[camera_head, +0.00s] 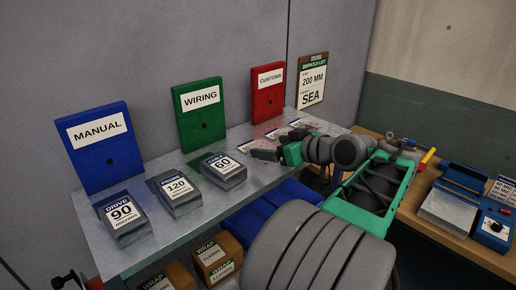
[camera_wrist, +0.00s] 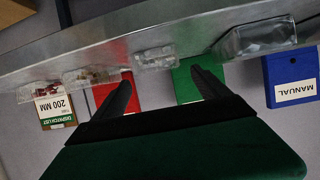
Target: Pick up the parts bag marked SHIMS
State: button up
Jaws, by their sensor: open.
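No label clearly reads SHIMS. Three dark parts bags with white labels stand on the metal shelf in the head view. They are a DRIVE 90 bag (camera_head: 122,220), a 120 bag (camera_head: 177,192) and a 60 bag (camera_head: 223,170); the small word above the 60 is too blurred to read. Flatter bags (camera_head: 276,132) lie farther along the shelf, partly behind my gripper. My gripper (camera_head: 262,154) is over the shelf, to the right of the 60 bag, with its jaws open and empty. In the wrist view its fingers (camera_wrist: 160,78) point toward the shelf, where a clear bag (camera_wrist: 154,58) shows beyond them.
Blue MANUAL (camera_head: 100,147), green WIRING (camera_head: 200,113) and red CUSTOMS (camera_head: 268,92) folders stand at the back of the metal shelf (camera_head: 155,250), beside a dispatch list clipboard (camera_head: 312,80). WRAP boxes (camera_head: 215,262) sit below. A wooden bench (camera_head: 450,235) with tools is at right.

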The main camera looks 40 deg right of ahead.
aim_at(264, 147)
jog(key=p+x, duration=0.1)
jog(key=x, duration=0.3)
jog(key=shift+w+f+p, duration=0.15)
jog(key=shift+w+p, duration=0.05)
jog(key=shift+p, duration=0.2)
jog(key=shift+w+f, duration=0.3)
jog(key=shift+w, duration=0.05)
jog(key=shift+c, duration=0.4)
jog(key=c, duration=1.5)
